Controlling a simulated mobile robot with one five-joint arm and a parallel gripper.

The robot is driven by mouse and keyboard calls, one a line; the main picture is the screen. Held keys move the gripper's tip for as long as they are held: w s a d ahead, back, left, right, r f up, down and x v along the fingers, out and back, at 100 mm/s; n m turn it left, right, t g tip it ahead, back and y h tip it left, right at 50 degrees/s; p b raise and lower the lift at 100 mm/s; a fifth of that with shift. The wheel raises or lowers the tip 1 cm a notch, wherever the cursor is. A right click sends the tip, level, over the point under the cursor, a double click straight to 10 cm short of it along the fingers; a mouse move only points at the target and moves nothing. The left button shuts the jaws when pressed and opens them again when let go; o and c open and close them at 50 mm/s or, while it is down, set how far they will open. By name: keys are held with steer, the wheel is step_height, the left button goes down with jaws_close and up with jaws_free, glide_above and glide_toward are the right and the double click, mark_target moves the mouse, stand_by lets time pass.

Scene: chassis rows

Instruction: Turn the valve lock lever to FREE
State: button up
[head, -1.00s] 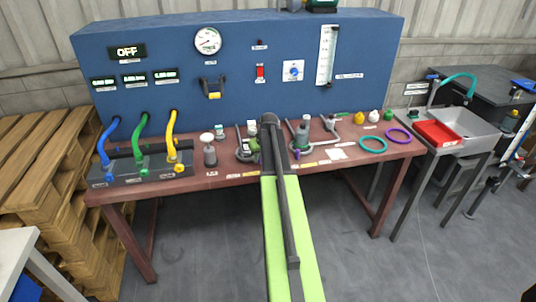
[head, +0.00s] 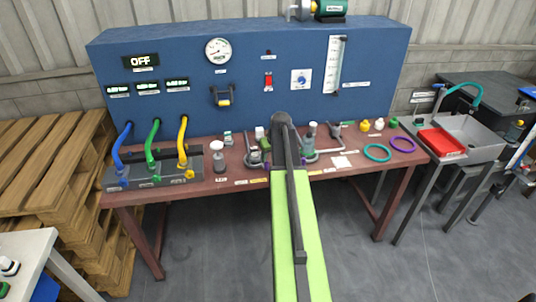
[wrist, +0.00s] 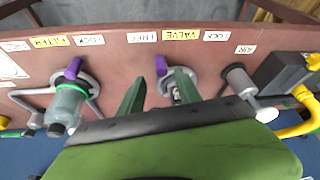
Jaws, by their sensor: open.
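In the wrist view the valve lock lever has a purple tip (wrist: 161,65) on a grey round valve base (wrist: 173,77). The tip points toward the table edge, between the white FREE label (wrist: 142,37) and yellow VALVE label (wrist: 183,34). A white LOCK label (wrist: 217,34) lies farther right. My gripper (wrist: 159,78) is open, its green fingers on either side of the lever, apparently empty. I cannot tell whether a finger touches the lever. The dark gripper body hides part of the valve. In the head view my arm hides the fingers and much of the lever area.
The filter assembly (wrist: 66,105) with its own purple lever (wrist: 73,68) stands left in the wrist view; a grey cylinder (wrist: 238,78) stands right. In the head view, hoses (head: 152,143) are left, rings (head: 377,153) right, and the blue panel (head: 190,60) stands behind.

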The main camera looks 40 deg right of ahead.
steer(key=p+v, duration=0.7)
steer(key=v, duration=0.2)
steer(key=shift+s+r, duration=0.2)
steer(key=shift+r, duration=0.1)
steer(key=shift+a, duration=0.1)
